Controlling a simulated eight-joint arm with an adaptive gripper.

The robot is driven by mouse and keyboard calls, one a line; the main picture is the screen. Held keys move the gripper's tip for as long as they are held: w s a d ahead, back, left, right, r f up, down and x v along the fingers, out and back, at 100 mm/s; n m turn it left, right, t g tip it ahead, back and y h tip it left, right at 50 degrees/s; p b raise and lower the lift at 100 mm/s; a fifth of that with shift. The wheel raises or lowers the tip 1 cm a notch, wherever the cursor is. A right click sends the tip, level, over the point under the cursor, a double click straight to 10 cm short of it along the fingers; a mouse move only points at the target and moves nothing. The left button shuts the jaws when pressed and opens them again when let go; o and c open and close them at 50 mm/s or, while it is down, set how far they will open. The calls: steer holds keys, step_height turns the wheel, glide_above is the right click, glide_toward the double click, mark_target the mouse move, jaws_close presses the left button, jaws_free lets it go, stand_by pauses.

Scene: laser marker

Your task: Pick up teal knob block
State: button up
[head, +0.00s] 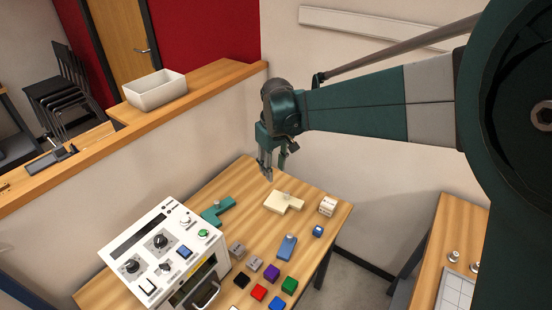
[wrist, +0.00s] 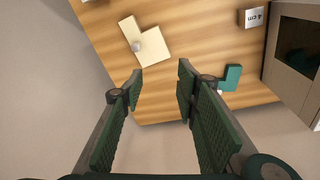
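The teal knob block (head: 218,211) lies on the wooden table beside the white control box, at the table's far left part. In the wrist view the teal knob block (wrist: 232,77) shows at the right, partly hidden behind my gripper's right finger. My gripper (head: 274,172) hangs above the far edge of the table, to the right of the teal block and apart from it. In the wrist view my gripper (wrist: 160,78) has its fingers spread, with nothing between them.
A cream knob block (head: 283,202) lies right of the teal one. The white control box (head: 165,250) stands close on its left. A blue knob block (head: 287,247) and several small coloured cubes lie nearer. A wall ledge (head: 215,85) runs behind the table.

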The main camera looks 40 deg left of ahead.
steer(key=s+a+f+n, duration=0.2)
steer(key=s+a+f, duration=0.3)
steer(key=a, duration=0.4)
steer(key=n+g+h+p, duration=0.1)
steer(key=n+p, duration=0.1)
glide_above(217, 202)
step_height(217, 202, down, 6)
steer(key=shift+w+f, duration=0.1)
steer(key=shift+w, duration=0.05)
steer(key=shift+s+a+f, duration=0.2)
steer(key=shift+s+a, duration=0.1)
steer(key=shift+s, duration=0.05)
steer(key=shift+f, duration=1.3)
steer(key=shift+w+d+f+b, duration=0.1)
steer(key=shift+f+b, duration=0.15)
steer(key=shift+f, duration=1.05)
steer(key=shift+w+d+f+b, duration=0.1)
steer(key=shift+f+b, duration=0.15)
steer(key=shift+f, duration=1.05)
